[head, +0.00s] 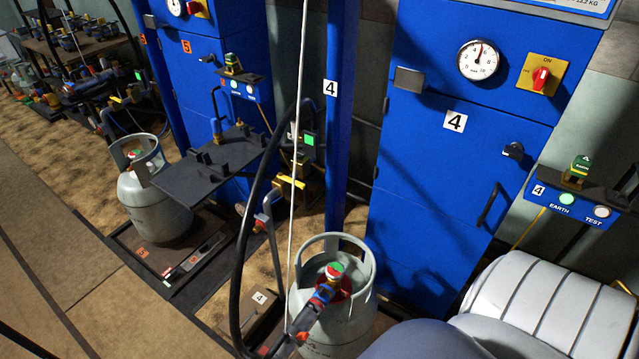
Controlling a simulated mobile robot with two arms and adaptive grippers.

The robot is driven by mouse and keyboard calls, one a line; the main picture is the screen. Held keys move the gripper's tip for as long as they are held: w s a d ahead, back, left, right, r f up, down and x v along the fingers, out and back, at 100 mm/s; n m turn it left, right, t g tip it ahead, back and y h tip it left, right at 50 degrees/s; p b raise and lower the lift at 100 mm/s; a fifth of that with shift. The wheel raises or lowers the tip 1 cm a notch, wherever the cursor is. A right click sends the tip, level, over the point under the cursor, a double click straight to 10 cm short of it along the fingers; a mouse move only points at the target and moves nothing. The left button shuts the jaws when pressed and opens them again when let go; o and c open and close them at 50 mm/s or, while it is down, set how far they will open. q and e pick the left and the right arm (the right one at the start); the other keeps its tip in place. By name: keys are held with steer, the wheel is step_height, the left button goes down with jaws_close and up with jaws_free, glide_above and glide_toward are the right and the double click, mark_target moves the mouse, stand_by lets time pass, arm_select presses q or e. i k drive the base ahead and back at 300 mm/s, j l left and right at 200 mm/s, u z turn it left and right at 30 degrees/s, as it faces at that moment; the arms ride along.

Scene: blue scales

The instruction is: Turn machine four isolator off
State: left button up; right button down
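The machine four isolator (541,77) is a red rotary knob on a yellow plate, on the upper right of the blue cabinet (440,180) marked 4. Its knob stands about upright, toward the "ON" lettering at the top of the plate. Other lettering at the plate's left is too small to read surely. A round white dial gauge (478,60) sits to the left of the isolator. Neither of my grippers is in view, and nothing touches the isolator.
A grey gas cylinder (360,316) with a hose stands before the cabinet. A blue EARTH/TEST box (571,212) juts out at right. A black handle (489,206) protrudes from the cabinet. Machine five (205,90) and another cylinder (150,205) are at left.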

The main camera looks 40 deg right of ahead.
mark_target(541, 75)
steer(key=z, duration=2.35)
